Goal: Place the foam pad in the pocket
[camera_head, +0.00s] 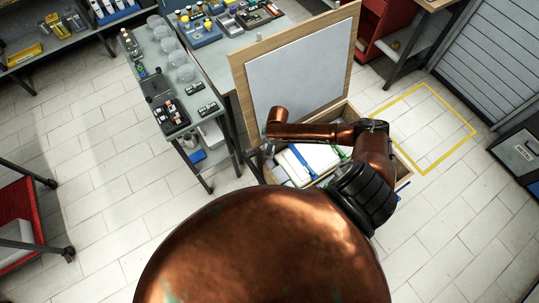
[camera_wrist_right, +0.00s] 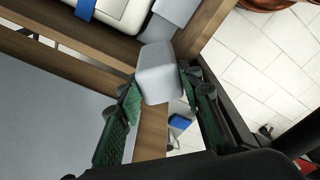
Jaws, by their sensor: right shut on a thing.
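The foam pad (camera_wrist_right: 158,72) is a pale grey block with rounded edges. My right gripper (camera_wrist_right: 159,84) is shut on it, with a green-lined finger on each side, in the right wrist view. The pad is over or beside the wooden edge of the open crate (camera_wrist_right: 210,30); its exact height I cannot tell. A grey block (camera_wrist_right: 176,10) lies in the crate beside a white case with a blue strap (camera_wrist_right: 115,12). No pocket can be clearly made out. In the head view, my right arm covers part of the crate (camera_head: 403,163). My left gripper is not in view.
The crate's raised lid (camera_head: 300,70), grey inside with a wooden frame, stands behind my right arm. A bench with clear cups (camera_head: 176,58) is to its left. A yellow floor outline (camera_head: 447,155) lies on clear floor to the right.

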